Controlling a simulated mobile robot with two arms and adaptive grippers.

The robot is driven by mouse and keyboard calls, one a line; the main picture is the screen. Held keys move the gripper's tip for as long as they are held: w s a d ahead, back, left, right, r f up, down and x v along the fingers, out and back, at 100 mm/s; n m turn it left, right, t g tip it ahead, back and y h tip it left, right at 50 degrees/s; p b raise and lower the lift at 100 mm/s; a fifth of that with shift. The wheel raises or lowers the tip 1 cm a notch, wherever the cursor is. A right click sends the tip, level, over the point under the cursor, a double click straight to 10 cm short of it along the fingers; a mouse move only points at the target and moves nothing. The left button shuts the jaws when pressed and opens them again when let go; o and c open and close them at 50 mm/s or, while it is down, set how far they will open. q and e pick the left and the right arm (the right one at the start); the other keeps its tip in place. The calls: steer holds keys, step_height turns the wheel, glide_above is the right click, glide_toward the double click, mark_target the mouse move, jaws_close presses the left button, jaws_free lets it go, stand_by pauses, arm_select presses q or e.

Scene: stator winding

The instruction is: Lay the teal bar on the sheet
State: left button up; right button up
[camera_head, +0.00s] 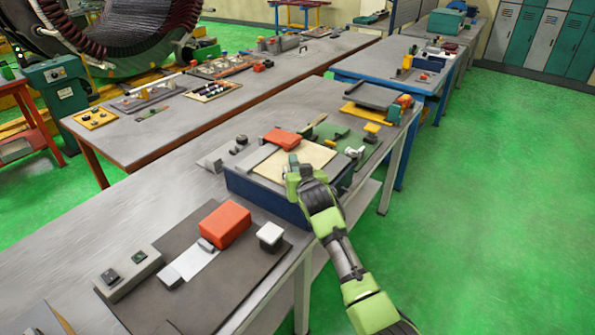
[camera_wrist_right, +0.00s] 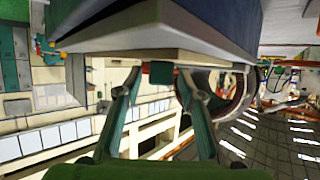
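The cream sheet (camera_head: 308,158) lies on top of a blue box-like stand (camera_head: 262,196) on the near bench. My right gripper (camera_head: 295,170) is at the sheet's near edge, its arm reaching in from the lower right. In the right wrist view, a small teal bar (camera_wrist_right: 161,73) shows between the two green fingertips, close under the pale slab edge (camera_wrist_right: 140,50). My left gripper is not in view.
A red-orange block (camera_head: 282,139) sits at the sheet's far edge. A larger red-orange block (camera_head: 225,224) and a white-topped piece (camera_head: 270,236) stand on the dark mat (camera_head: 215,290). Small tools lie on a green area right of the sheet. The green floor at right is clear.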

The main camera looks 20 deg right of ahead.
steer(key=shift+r, duration=0.15)
steer(key=b+v, duration=0.1)
steer(key=v, duration=1.1)
stand_by(0.3)
